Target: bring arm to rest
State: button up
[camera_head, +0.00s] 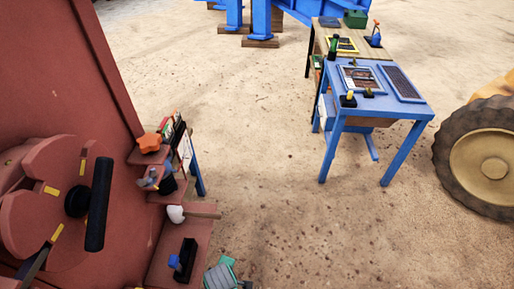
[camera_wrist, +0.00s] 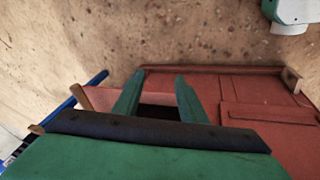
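In the wrist view my gripper (camera_wrist: 159,80) shows two green fingers standing apart with nothing between them, so it is open and empty. Behind the fingers is a dark gap beside a red plate surface (camera_wrist: 230,86). I cannot tell how far the fingertips are from it. In the head view the gripper cannot be made out clearly; a grey and teal part at the bottom edge may be my arm. The red machine (camera_head: 60,90) fills the left side, with a black-handled wheel (camera_head: 98,205) on its side.
Red ledges (camera_head: 165,250) on the machine hold small items, including an orange star-shaped knob (camera_head: 149,142) and a black block with a blue top (camera_head: 186,262). A blue table (camera_head: 408,110) with panels stands right, beside a large tyre (camera_head: 480,160). Sandy ground (camera_head: 270,190) between is clear.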

jog(key=s+d+r+m+t, duration=0.2)
jog(key=s+d+m+t, duration=0.1)
jog(key=d, duration=0.4)
jog(key=s+d+r+m+t, duration=0.1)
jog(key=s+d+m+t, duration=0.1)
jog(key=s+d, duration=0.35)
jog(key=s+r+m+t, duration=0.3)
jog(key=s+r, duration=0.3)
jog(key=r, duration=0.3)
jog(key=s+r+m+t+h, duration=0.1)
jog(key=s+r+m+t, duration=0.2)
jog(key=r, duration=0.6)
jog(key=s+m, duration=0.2)
jog(key=m, duration=0.1)
jog(key=shift+s+d+r+t+h, duration=0.3)
jog(key=shift+s+d+r+t, duration=0.05)
jog(key=shift+t, duration=0.05)
jog(key=shift+c, duration=0.9)
